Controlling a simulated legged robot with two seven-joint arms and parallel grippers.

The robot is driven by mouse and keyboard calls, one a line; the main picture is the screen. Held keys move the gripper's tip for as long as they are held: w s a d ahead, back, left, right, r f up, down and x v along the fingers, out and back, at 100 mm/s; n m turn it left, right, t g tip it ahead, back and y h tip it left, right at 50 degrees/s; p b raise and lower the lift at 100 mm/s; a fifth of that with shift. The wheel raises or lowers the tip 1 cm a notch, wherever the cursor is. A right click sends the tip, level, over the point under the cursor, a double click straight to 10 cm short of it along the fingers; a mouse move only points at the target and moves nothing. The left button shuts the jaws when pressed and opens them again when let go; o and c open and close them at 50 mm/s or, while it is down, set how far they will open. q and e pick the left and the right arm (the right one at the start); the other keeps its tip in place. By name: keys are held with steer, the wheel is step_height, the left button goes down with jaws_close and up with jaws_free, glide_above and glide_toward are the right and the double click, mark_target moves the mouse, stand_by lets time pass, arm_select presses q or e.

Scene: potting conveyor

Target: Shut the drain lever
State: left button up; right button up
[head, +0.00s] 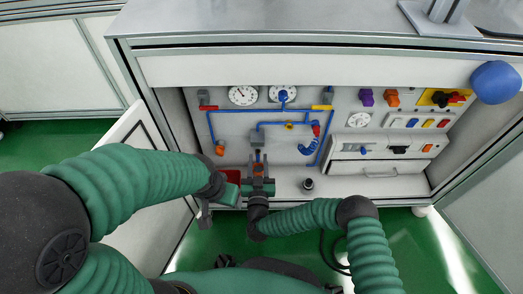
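A panel of blue pipes stands in the open cabinet. A red lever (208,108) lies level at the upper left pipe and a yellow lever (322,107) lies level at the upper right. A red handle (316,129) is tilted above a coiled blue hose. I cannot tell which is the drain lever. My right gripper (258,172) is in front of the lower middle pipe, with a small orange-red part showing between or behind its fingers; whether it grips it is unclear. My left gripper (205,215) is lower left, beside a red bin (232,178), its fingers hard to make out.
Two gauges (243,95) sit at the panel top. A small dark cylinder (308,184) stands on the cabinet floor, right of my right gripper. Switches and a white drawer unit (378,152) are at the right. An open white door (125,130) is at the left.

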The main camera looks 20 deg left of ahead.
steer(key=shift+w+a+r, duration=0.1)
jaws_close()
stand_by(0.6)
steer(key=w+d+f+m, duration=0.1)
steer(key=d+f+m, duration=0.3)
steer(key=m, duration=1.4)
steer(key=shift+f+p, duration=0.15)
steer(key=shift+p, duration=0.3)
